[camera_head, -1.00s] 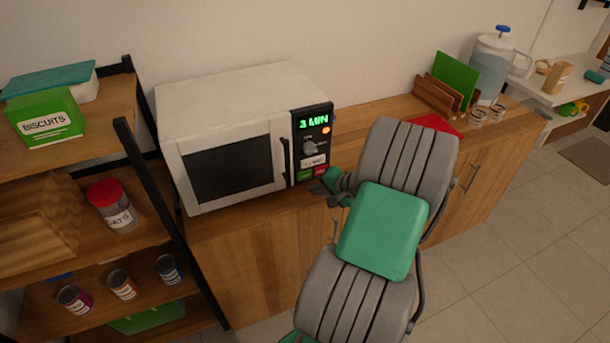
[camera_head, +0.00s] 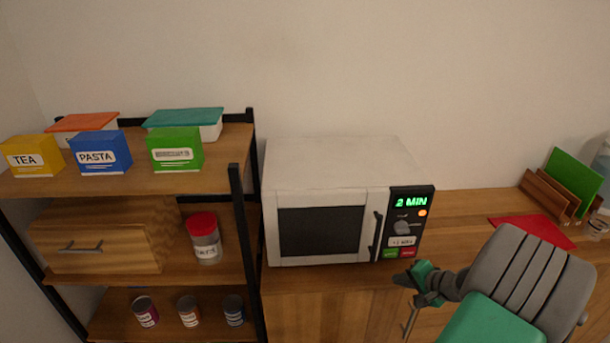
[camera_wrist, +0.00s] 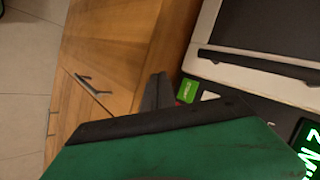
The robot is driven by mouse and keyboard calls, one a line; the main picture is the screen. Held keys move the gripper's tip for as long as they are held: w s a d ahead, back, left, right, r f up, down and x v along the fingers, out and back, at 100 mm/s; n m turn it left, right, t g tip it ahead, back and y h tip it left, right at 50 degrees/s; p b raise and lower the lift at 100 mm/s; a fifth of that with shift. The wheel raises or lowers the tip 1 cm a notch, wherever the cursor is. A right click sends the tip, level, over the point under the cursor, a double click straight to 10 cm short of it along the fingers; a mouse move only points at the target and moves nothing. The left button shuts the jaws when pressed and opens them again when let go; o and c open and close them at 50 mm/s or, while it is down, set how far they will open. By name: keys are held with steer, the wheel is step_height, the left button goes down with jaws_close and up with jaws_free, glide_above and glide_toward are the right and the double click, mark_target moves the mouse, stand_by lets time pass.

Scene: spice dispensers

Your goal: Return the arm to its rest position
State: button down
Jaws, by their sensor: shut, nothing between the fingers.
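My arm reaches in from the lower right in the head view. My gripper (camera_head: 414,288) is shut and empty, just in front of the cabinet, below the microwave's right end. In the wrist view the green and black body of my gripper fills the lower part, and its dark finger (camera_wrist: 158,92) points toward the counter edge. The white microwave (camera_head: 338,205) has its door closed. Its panel (camera_head: 406,222) reads "2 MIN" in green, with an orange light, a knob and green and red buttons. In the wrist view the panel's green button (camera_wrist: 188,90) is close to my finger.
The wooden shelf unit (camera_head: 225,138) stands left of the microwave with boxes, a red-lidded jar (camera_head: 205,238) and several small cans. A red cloth (camera_head: 533,230) and a wooden rack (camera_head: 550,196) with a green board lie on the counter at right. The wall above is clear.

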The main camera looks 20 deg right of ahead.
steer(key=s+a+f+n+g+y, duration=0.1)
steer(key=s+a+f+g, duration=0.25)
steer(key=s, duration=0.55)
steer(key=s+a+f+n+g+y, duration=0.1)
steer(key=s+a+f+g, duration=0.3)
steer(key=s, duration=0.6)
steer(key=w+a+r+n+h, duration=0.1)
steer(key=w+a+r+n, duration=0.4)
steer(key=a+r, duration=0.5)
steer(key=w+a+r+n+t+h, duration=0.1)
steer(key=w+a+r+n+h, duration=0.1)
steer(key=w+a+r+n, duration=0.4)
steer(key=a+r, duration=0.5)
steer(key=a, duration=0.2)
steer(key=shift+h, duration=0.3)
